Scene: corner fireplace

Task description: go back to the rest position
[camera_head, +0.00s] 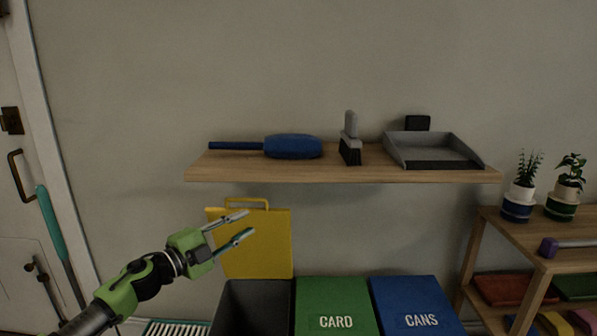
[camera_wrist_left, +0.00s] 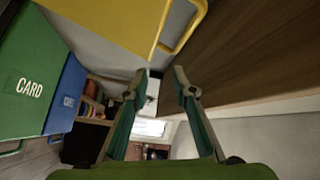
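My left gripper (camera_head: 248,223) is open, its two fingers spread with nothing between them. In the head view it appears in front of a raised yellow lid (camera_head: 268,252), below the wall shelf; how far it is from the lid I cannot tell. In the left wrist view the open fingers (camera_wrist_left: 159,76) frame empty space, with the yellow lid (camera_wrist_left: 115,22) and its handle above them. My right gripper is in neither view.
An open dark bin (camera_head: 252,308) stands below the lid, beside a green CARD bin (camera_head: 332,297) and a blue CANS bin (camera_head: 412,296). The wooden shelf (camera_head: 300,170) above holds a blue duster (camera_head: 293,146), brush (camera_head: 350,145) and dustpan (camera_head: 433,151). A plant rack (camera_head: 540,235) stands right.

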